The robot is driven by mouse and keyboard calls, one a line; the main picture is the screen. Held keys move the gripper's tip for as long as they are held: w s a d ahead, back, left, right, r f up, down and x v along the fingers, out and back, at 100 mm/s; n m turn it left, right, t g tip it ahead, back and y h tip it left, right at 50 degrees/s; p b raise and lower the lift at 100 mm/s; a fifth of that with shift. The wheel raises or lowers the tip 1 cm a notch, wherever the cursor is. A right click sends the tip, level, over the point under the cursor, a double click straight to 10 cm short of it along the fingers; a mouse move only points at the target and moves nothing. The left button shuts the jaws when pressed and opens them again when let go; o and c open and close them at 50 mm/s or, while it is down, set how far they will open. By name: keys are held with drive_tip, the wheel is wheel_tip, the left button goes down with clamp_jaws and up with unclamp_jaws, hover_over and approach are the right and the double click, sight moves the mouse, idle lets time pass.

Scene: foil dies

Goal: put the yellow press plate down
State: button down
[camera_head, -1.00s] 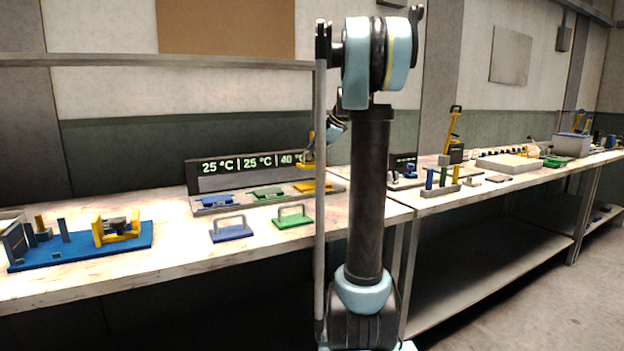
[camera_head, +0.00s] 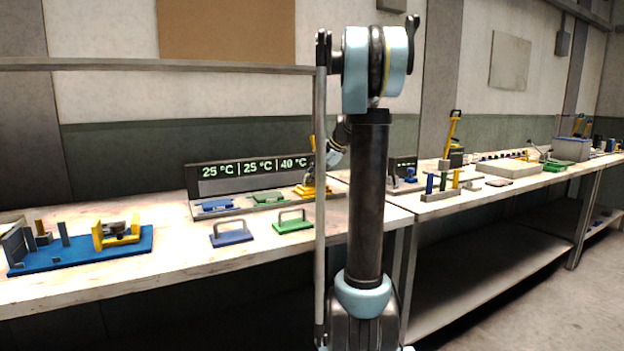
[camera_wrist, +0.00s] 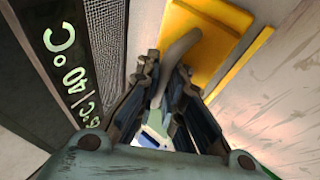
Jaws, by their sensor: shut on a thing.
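The yellow press plate (camera_wrist: 225,22) with its grey handle (camera_wrist: 181,48) shows in the wrist view. My gripper (camera_wrist: 167,75) is shut on that handle. In the head view the plate (camera_head: 304,191) is low at the right end of the heater station (camera_head: 236,211), under the 40 °C reading. There my gripper (camera_head: 314,172) is partly hidden by my arm and a thin upright post. A yellow strip (camera_wrist: 238,66) beside the plate in the wrist view looks like the yellow pad of the station. I cannot tell whether the plate touches it.
A blue pad (camera_head: 215,206) and a green pad (camera_head: 268,198) lie on the station. A blue handled plate (camera_head: 231,238) and a green one (camera_head: 293,226) stand in front. The display panel (camera_head: 250,177) rises behind. A blue fixture (camera_head: 85,252) is at the left.

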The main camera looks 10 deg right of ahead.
drive_tip(key=c, duration=1.7)
unclamp_jaws()
drive_tip(key=v, duration=1.2)
drive_tip(key=shift+s+a, duration=0.15)
